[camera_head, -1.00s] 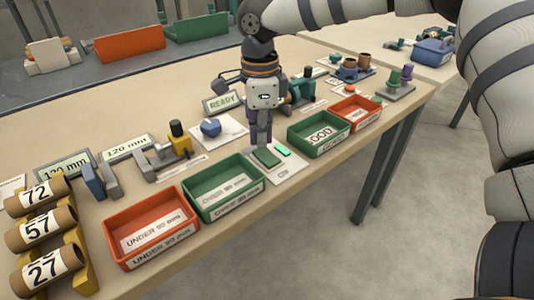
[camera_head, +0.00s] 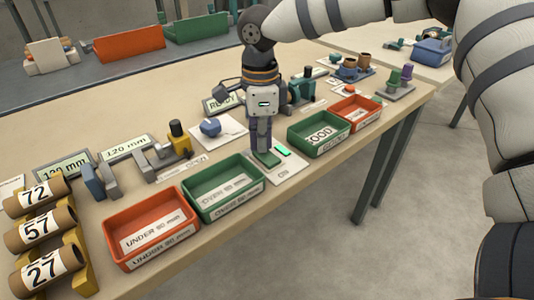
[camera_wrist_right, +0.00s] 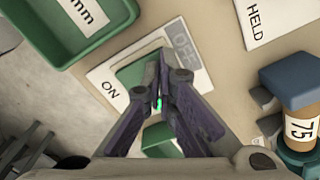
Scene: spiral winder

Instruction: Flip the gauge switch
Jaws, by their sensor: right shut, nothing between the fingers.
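The gauge switch is a green rocker (camera_head: 268,159) on a pale plate (camera_head: 288,172) at the table's front edge. In the right wrist view the rocker (camera_wrist_right: 136,71) lies between the words ON and OFF on its plate. A bright green lamp (camera_head: 283,151) beside the rocker is lit. My right gripper (camera_head: 263,150) points down with its fingers shut and empty. Its tips (camera_wrist_right: 160,58) are at the rocker, toward the OFF side, and cover part of it. I cannot tell whether they touch or press it. My left gripper is not in view.
A green bin (camera_head: 233,207) and an orange bin (camera_head: 119,250) stand left of the switch. Another green bin (camera_head: 312,152) and a red bin (camera_head: 372,125) stand to its right. Numbered rolls (camera_head: 41,229) rest in a yellow rack at the left. A READY display is partly hidden behind my gripper.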

